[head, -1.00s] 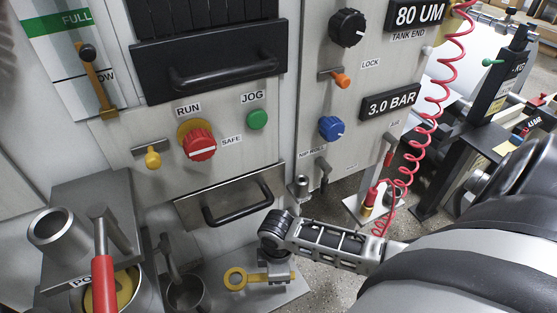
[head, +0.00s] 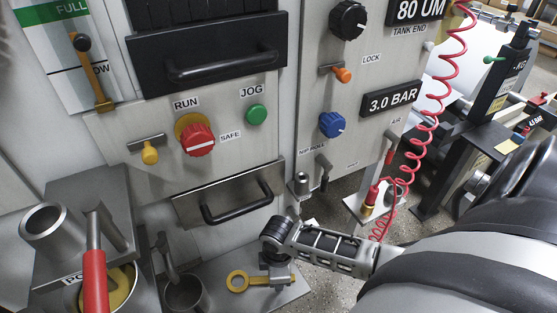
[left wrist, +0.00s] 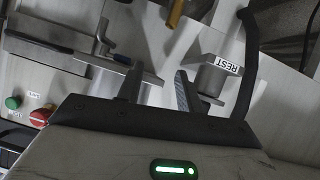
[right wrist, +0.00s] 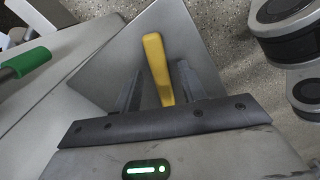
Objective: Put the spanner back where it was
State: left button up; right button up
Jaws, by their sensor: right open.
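The yellow spanner (head: 237,281) lies on a grey metal plate at the foot of the machine, its ring end to the left in the head view. My right gripper (head: 278,272) is over its shank and hides part of it. In the right wrist view the yellow spanner bar (right wrist: 156,62) stands between the two open fingers of my right gripper (right wrist: 155,88), with a gap on both sides. My left gripper (left wrist: 160,88) shows only in the left wrist view, with its fingers apart and nothing seen between them.
The grey plate (right wrist: 190,40) carries the spanner. A dark cup (head: 184,294) and a pot with a red handle (head: 95,280) stand to its left. A drawer handle (head: 237,205) juts out above. A REST label (left wrist: 228,65) shows near the left gripper.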

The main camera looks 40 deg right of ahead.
notch_tip(320, 180, up, 11)
jog(key=p, duration=0.4)
jog(key=s+a+m+t+y, duration=0.1)
jog(key=a+m+t+y, duration=0.15)
jog(key=a, duration=0.45)
pick_arm(q)
jog(key=shift+a+r, duration=0.1)
jog(key=shift+r, duration=0.65)
pick_arm(e)
jog(key=s+a+r+m+t+y, duration=0.1)
jog(key=a+r+m+t, duration=0.3)
jog(key=r+m+t, duration=0.2)
notch_tip(320, 180, up, 4)
jog(key=t, duration=0.2)
jog(key=shift+m+t, duration=0.35)
jog(key=shift+s+f, duration=0.1)
